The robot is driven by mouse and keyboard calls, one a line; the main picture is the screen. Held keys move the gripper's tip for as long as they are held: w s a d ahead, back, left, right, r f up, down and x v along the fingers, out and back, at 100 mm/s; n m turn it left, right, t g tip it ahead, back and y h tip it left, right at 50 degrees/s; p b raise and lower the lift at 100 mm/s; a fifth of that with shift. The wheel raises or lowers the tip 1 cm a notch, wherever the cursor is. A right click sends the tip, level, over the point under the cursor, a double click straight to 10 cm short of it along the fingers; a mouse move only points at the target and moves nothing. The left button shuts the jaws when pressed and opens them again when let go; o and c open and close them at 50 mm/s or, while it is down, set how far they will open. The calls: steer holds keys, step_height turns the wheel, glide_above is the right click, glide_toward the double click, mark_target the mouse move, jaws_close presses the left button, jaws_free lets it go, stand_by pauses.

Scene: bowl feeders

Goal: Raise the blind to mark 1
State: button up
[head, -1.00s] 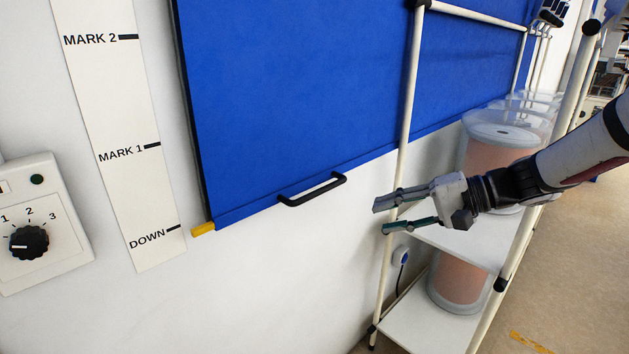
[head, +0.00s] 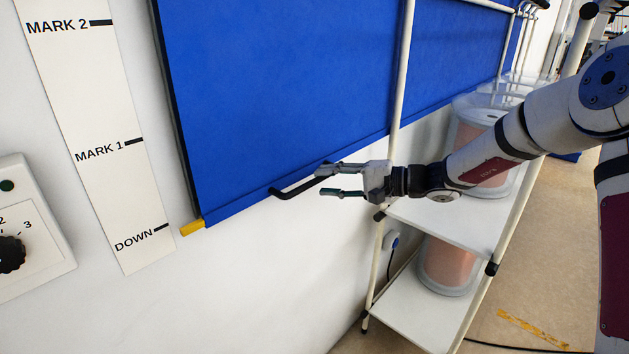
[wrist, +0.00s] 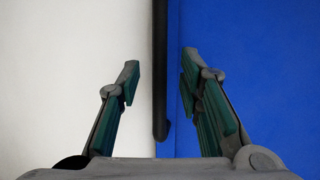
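The blue blind (head: 290,80) hangs on the white wall with its yellow tab (head: 192,228) at the lower left corner, level with the DOWN line. The scale strip (head: 100,130) shows DOWN, MARK 1 (head: 101,151) and MARK 2. A black bar handle (head: 296,188) sits on the blind's bottom edge. My gripper (head: 325,181) is open at the right end of the handle, its fingers overlapping it in the head view. In the wrist view the handle (wrist: 160,70) lies between the two open fingers (wrist: 157,85), touching neither visibly.
A white tube-framed shelf (head: 448,220) with clear containers (head: 446,268) stands to the right, its upright (head: 401,80) close to my gripper. A control box with a dial (head: 12,253) is on the wall at left.

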mark_target(318, 181)
steer(key=shift+x, duration=1.9)
steer(key=shift+c, duration=0.5)
jaws_close()
